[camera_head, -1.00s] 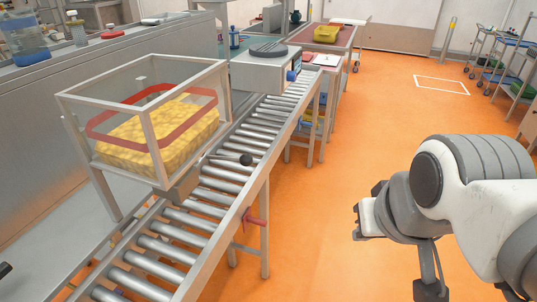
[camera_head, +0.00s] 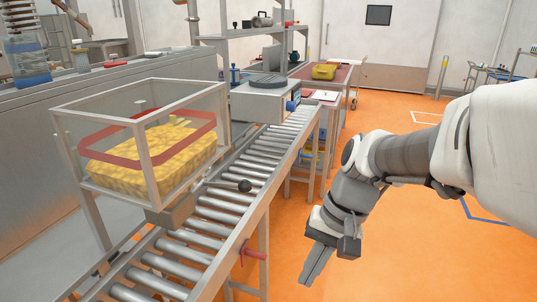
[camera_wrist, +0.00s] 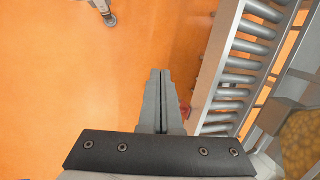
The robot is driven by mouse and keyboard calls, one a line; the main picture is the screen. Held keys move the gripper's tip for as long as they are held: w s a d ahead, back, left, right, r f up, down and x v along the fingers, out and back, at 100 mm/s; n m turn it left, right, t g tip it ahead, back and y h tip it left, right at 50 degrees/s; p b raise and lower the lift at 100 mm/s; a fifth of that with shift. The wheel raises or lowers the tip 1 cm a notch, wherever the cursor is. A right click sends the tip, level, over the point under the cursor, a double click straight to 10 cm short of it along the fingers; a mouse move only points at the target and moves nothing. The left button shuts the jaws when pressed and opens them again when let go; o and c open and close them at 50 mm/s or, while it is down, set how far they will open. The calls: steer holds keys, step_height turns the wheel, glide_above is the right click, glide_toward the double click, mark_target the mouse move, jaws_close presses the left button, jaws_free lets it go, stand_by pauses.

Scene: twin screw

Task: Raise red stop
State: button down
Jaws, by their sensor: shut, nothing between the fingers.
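A small red stop (camera_head: 254,255) sticks out from the side of the roller conveyor, just below its near rail. In the wrist view the red part (camera_wrist: 186,113) shows just right of my fingers, partly hidden by them. My gripper (camera_head: 308,282) is shut and empty. It points down over the orange floor, to the right of the stop and apart from it in the head view. In the wrist view the two fingers (camera_wrist: 160,78) lie side by side.
The roller conveyor (camera_head: 226,217) runs away from me. A clear-walled box (camera_head: 75,154) with yellow contents and a red band stands over it. A black-knobbed lever (camera_head: 244,186) reaches over the rollers. A grey machine (camera_head: 262,101) stands farther back. The floor on the right is open.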

steer(key=w+a+f+m+g+y+b, duration=0.2)
steer(key=w+a+f+m+y+b, duration=0.15)
steer(key=f, duration=0.35)
steer(key=w+a+f+m+g+y+b, duration=0.1)
steer(key=w+a+f+m+y+b, duration=0.15)
steer(key=w+f+y, duration=0.4)
steer(key=w+a+f+m+g+y+b, duration=0.2)
steer(key=w+a+f+y+b, duration=0.1)
steer(key=f, duration=0.6)
steer(key=w+d+f+m+t+y+b, duration=0.3)
steer(key=w+f+m+t, duration=0.1)
steer(key=f+m+t, duration=0.4)
steer(key=w+d+f+m+t+y+b, duration=0.3)
steer(key=f+m+t, duration=0.5)
steer(key=f+t, duration=0.3)
steer(key=shift+w+d+f+m+b, duration=0.2)
steer(key=shift+w+f+m+b, duration=0.1)
steer(key=shift+w+b, duration=0.25)
steer(key=shift+w, duration=0.1)
steer(key=w+a+r, duration=0.2)
steer(key=a+r, duration=0.1)
steer(key=r, duration=0.2)
steer(key=w+a+r+b, duration=0.1)
steer(key=w+a+r, duration=0.1)
steer(key=r, duration=0.4)
steer(key=shift+w+a, duration=0.2)
steer(key=shift+a, duration=0.3)
